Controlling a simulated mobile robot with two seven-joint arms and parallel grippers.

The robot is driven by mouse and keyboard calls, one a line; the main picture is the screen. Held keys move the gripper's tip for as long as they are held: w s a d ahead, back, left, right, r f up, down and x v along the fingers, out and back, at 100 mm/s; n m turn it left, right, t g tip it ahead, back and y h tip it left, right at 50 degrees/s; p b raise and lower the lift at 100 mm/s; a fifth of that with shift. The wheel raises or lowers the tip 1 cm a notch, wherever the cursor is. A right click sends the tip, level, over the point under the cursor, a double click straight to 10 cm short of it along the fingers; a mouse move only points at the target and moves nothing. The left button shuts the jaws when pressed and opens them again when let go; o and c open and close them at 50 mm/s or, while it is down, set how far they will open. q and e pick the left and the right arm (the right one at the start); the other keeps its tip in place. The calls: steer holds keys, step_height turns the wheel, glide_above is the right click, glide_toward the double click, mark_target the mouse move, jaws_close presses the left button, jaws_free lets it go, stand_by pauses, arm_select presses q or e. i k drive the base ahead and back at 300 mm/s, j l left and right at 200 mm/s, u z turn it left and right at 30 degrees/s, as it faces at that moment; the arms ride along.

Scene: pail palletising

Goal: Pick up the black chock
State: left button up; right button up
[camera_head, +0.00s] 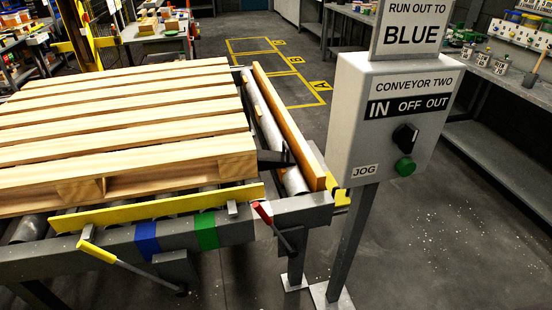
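A dark, wedge-like piece (274,157) lies at the right side of the conveyor, between the pallet (120,150) and the upright wooden board (290,130). It looks like the black chock, but it is small and partly merges with the shadow, so I cannot be sure. The slatted wooden pallet rests on the conveyor rollers to its left. Neither of my grippers shows in the head view, so nothing is seen touching the dark piece.
A control box (385,130) with a black knob and green button stands on a post right of the conveyor. A red-handled lever (262,212) and a yellow-handled lever (97,251) stick out at the front.

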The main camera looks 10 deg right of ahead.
mark_target(267, 160)
steer(key=i+l+z, duration=0.1)
steer(key=l+z, duration=0.2)
steer(key=i+l+z, duration=0.1)
steer(key=l+z, duration=0.2)
steer(key=l, duration=0.2)
steer(key=i+l+z, duration=0.25)
steer(key=l, duration=0.15)
steer(key=i+l+z, duration=0.1)
steer(key=l+z, duration=0.2)
steer(key=i+l+z, duration=0.4)
steer(key=i+l, duration=0.15)
steer(key=i, duration=0.2)
steer(key=i+l+z, duration=0.1)
steer(key=i+l, duration=0.15)
steer(key=i, duration=0.15)
steer(key=i+u, duration=0.35)
steer(key=i, duration=0.15)
steer(key=i+l+u, duration=0.15)
steer(key=i+u, duration=0.2)
steer(key=i, duration=0.15)
steer(key=i+u, duration=0.5)
steer(key=u, duration=0.15)
steer(key=i+l+u, duration=0.1)
steer(key=i+u, duration=0.4)
steer(key=u, duration=0.2)
steer(key=i+l+u, duration=0.1)
steer(key=u, duration=0.25)
steer(key=i+l+u, duration=0.15)
steer(key=u, duration=0.2)
